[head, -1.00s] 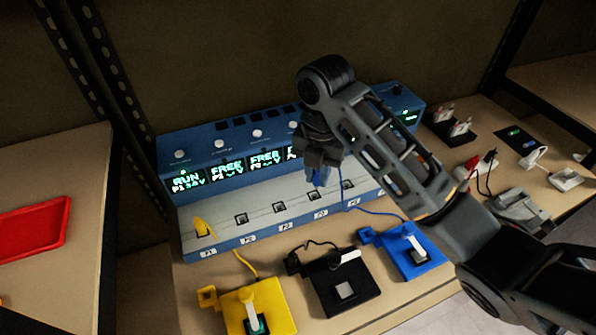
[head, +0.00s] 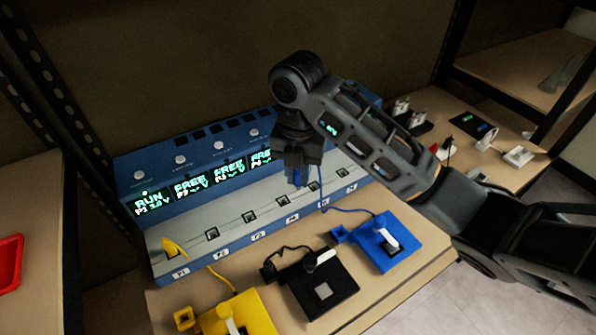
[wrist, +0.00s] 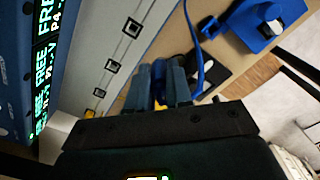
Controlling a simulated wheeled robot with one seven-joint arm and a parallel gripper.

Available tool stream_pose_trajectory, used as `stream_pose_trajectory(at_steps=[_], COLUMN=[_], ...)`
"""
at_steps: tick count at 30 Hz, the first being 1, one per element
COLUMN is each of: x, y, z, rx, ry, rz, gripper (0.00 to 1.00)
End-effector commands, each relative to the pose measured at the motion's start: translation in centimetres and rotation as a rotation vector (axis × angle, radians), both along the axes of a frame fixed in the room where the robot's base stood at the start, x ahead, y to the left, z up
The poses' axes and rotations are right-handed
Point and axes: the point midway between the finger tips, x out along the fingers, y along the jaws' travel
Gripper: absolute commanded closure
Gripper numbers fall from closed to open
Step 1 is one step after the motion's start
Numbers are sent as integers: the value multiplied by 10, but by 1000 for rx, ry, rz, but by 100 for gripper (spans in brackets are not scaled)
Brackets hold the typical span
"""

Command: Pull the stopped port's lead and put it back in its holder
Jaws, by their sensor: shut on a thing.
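My gripper (head: 297,172) is shut on the blue lead's plug (head: 298,180), above the port deck near P4 and P5. The plug shows between the fingers in the wrist view (wrist: 159,78). Its cord (head: 352,210) runs right to the blue station (head: 402,252), which has a small square blue holder (head: 342,235) at its left corner. The sockets of P4 (head: 282,202) and P5 (head: 316,187) look empty. The yellow lead (head: 172,247) stands in P1. The P1 display (head: 152,203) reads RUN; the readable displays beside it read FREE. The arm hides the farther displays.
A black station (head: 322,285) and a yellow station (head: 240,315) stand on the bench before the blue dryer console (head: 128,165). A red tray (head: 10,265) is on the left shelf. White-and-black devices stand at the back right. Black rack posts flank the bench.

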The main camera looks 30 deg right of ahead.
Motion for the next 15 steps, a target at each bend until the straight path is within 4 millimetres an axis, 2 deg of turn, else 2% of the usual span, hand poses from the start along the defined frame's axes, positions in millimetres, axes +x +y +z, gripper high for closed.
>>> stream_pose_trajectory(at_steps=[3, 15], x=[0, 0], y=[0, 0], z=[-14, -49], rx=[1, 1], ry=[1, 1], rz=[0, 0], gripper=[100, 100])
